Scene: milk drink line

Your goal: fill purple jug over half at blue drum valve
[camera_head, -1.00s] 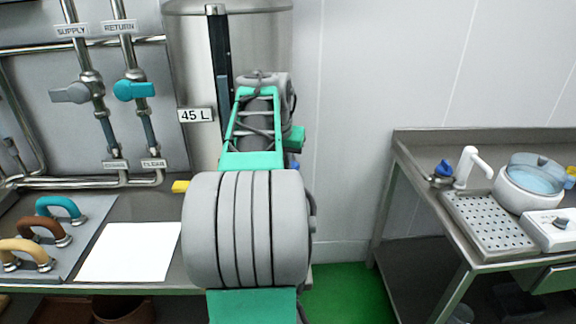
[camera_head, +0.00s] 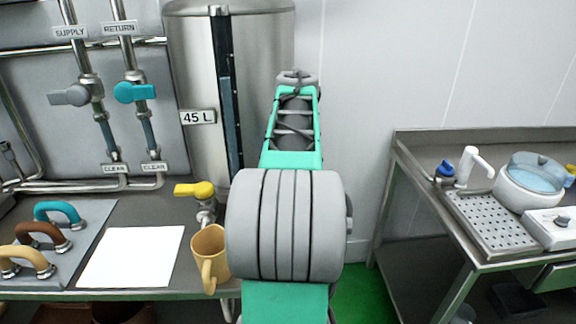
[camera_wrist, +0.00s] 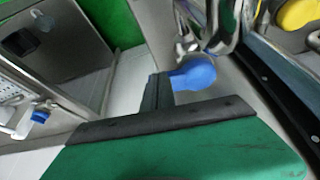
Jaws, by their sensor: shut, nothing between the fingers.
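No purple jug shows in either view. In the wrist view a blue valve handle (camera_wrist: 195,74) sits on a metal valve body, beside the dark fingers of my gripper (camera_wrist: 156,91). The fingers are shut and hold nothing. They are right at the handle's left end; I cannot tell whether they touch it. In the head view my arm hides my gripper and the blue valve. The steel drum (camera_head: 190,75) marked 45 L stands behind the arm.
A yellow valve handle (camera_head: 195,189) is on the drum's left, with a tan jug (camera_head: 209,257) below it. A white sheet (camera_head: 130,257) and several coloured handles lie left. A bench (camera_head: 425,220) with a white tap (camera_head: 470,165) stands right, across a gap.

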